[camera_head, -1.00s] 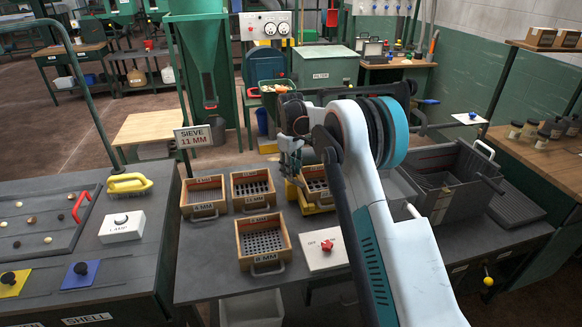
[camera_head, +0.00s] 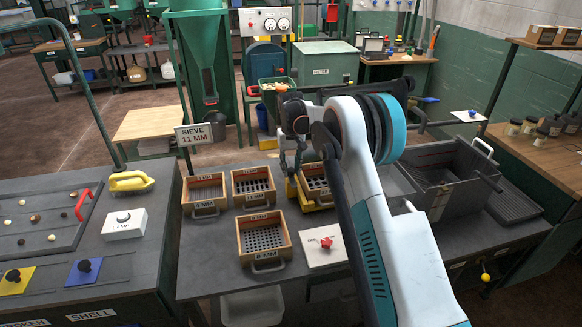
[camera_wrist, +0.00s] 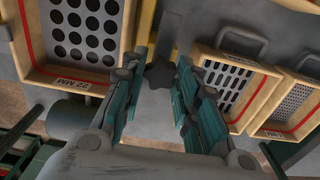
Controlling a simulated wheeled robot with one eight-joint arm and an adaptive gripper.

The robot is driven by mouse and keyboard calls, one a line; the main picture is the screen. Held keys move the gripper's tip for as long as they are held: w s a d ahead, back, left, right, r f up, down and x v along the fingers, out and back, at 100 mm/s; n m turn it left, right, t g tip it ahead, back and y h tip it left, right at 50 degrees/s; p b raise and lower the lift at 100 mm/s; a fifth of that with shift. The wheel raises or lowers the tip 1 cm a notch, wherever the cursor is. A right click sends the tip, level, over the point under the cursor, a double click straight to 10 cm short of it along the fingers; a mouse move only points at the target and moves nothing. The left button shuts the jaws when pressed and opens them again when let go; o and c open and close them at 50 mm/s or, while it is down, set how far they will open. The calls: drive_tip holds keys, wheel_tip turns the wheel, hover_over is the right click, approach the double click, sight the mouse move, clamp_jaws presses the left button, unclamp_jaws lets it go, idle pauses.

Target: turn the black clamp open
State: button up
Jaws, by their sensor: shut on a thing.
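The black clamp (camera_wrist: 160,75) shows in the wrist view as a dark star-shaped knob on a grey surface. My gripper (camera_wrist: 163,84) has its teal-padded fingers on either side of the knob, with the tips at it, and is shut on it. In the head view my gripper (camera_head: 291,165) points down at the back of the grey bench, beside a sieve tray with a yellow part. The clamp cannot be made out there, as my gripper and arm cover that spot.
Sieve trays (camera_head: 264,240) stand close around on the bench (camera_head: 215,270). A 22 MM tray (camera_wrist: 85,40) and a slotted tray (camera_wrist: 235,80) flank my fingers in the wrist view. A white box with a red knob (camera_head: 326,243) and a grey bin (camera_head: 450,185) are to the right.

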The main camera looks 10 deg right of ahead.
sight(291, 170)
idle(0.4)
drive_tip(key=o, duration=1.1)
drive_tip(key=shift+c, duration=0.2)
wheel_tip(291, 170, up, 12)
